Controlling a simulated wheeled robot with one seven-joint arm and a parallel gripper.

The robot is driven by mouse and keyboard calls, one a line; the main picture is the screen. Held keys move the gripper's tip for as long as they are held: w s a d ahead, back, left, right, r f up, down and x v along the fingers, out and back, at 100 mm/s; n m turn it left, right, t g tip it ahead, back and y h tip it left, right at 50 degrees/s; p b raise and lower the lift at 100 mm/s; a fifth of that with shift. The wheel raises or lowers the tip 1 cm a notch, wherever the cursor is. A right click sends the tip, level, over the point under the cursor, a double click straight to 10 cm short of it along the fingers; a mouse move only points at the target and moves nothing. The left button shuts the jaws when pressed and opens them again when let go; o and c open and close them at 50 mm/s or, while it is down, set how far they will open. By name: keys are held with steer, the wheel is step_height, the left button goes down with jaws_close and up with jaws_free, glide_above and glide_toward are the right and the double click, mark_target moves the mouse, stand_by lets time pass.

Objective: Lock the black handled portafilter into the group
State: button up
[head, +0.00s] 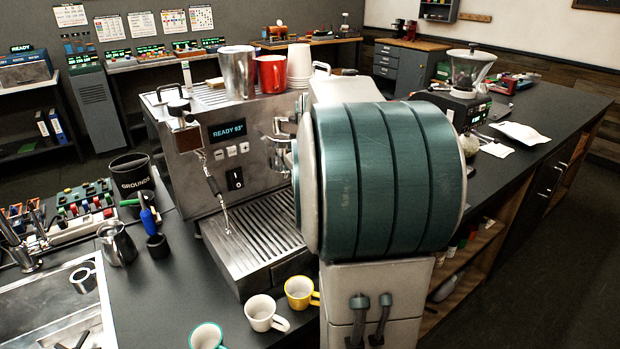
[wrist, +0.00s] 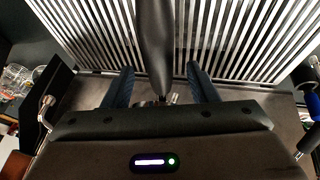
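The espresso machine (head: 240,145) stands on the counter with its display reading READY 93°. Chrome parts of its group area (head: 283,140) show at its right front, partly covered by my arm. In the wrist view, the black portafilter handle (wrist: 153,45) runs down between the two fingers of my gripper (wrist: 160,74). A gap shows on each side of the handle, so the gripper looks open around it. Small metal parts show at the handle's lower end. The portafilter's basket is hidden, and I cannot tell whether it sits in the group. The head view hides my gripper.
The slatted drip tray (head: 262,235) lies below the group. A white cup (head: 265,314), a yellow cup (head: 300,292) and a teal-rimmed cup (head: 206,336) stand in front. A steam wand (head: 218,195) hangs at left. A steel pitcher (head: 118,243) stands near the sink.

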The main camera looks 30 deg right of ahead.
steer(key=v, duration=1.4)
steer(key=shift+f, duration=0.1)
steer(key=s+a+f+y, duration=0.1)
steer(key=s+a+f, duration=0.6)
steer(key=a+f, duration=0.2)
steer(key=s+a+f+g+y, duration=0.1)
steer(key=s+a+f, duration=0.6)
steer(key=a+f, duration=0.3)
steer(key=shift+s+a+f+m+g, duration=0.3)
steer(key=shift+s+a+m, duration=0.1)
steer(key=shift+a, duration=0.4)
